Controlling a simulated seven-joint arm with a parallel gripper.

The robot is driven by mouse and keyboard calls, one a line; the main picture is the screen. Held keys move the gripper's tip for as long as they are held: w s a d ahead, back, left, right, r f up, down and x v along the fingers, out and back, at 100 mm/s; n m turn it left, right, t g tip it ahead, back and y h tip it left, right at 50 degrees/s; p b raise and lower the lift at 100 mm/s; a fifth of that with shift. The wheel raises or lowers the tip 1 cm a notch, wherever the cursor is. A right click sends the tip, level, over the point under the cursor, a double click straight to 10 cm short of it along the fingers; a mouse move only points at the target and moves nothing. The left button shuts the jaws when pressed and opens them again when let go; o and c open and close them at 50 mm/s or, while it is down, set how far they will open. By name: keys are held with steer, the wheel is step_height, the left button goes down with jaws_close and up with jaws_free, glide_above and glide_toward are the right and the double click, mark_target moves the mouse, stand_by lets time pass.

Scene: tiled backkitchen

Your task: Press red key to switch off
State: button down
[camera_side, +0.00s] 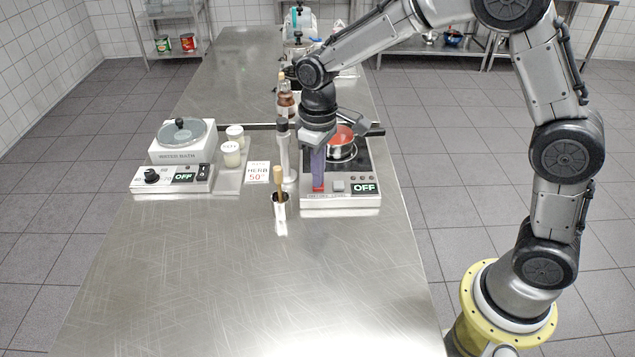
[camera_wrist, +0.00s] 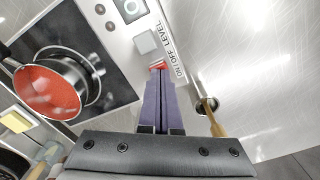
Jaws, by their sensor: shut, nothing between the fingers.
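The red key (camera_side: 318,189) is at the left of the front panel of the hot plate (camera_side: 340,201). It also shows in the wrist view (camera_wrist: 157,64), next to the "ON/OFF" lettering. My gripper (camera_side: 318,184) is shut and empty, with its purple fingers pointing down at the red key. In the wrist view the fingertips (camera_wrist: 158,74) overlap the key's near edge; I cannot tell whether they press it. A grey key (camera_side: 338,186) lies to the right of the red one. The panel's display (camera_side: 364,188) reads OFF.
A pot with red contents (camera_wrist: 45,92) sits on the hot plate. A pepper mill (camera_side: 283,150) and a small holder with a wooden-handled tool (camera_side: 279,207) stand close left. The water bath (camera_side: 183,155), its display reading OFF, is farther left. The front counter is clear.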

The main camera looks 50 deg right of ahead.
steer(key=shift+r, duration=3.35)
steer(key=s+d+r+m+t, duration=0.1)
steer(key=s+d+r+t, duration=0.35)
steer(key=s+r, duration=0.7)
steer(key=s+d+f+m+t, duration=0.1)
steer(key=s+f, duration=0.5)
steer(key=s, duration=0.7)
steer(key=shift+d+f+m, duration=0.15)
steer(key=shift+d+m, duration=0.35)
steer(key=shift+d, duration=0.05)
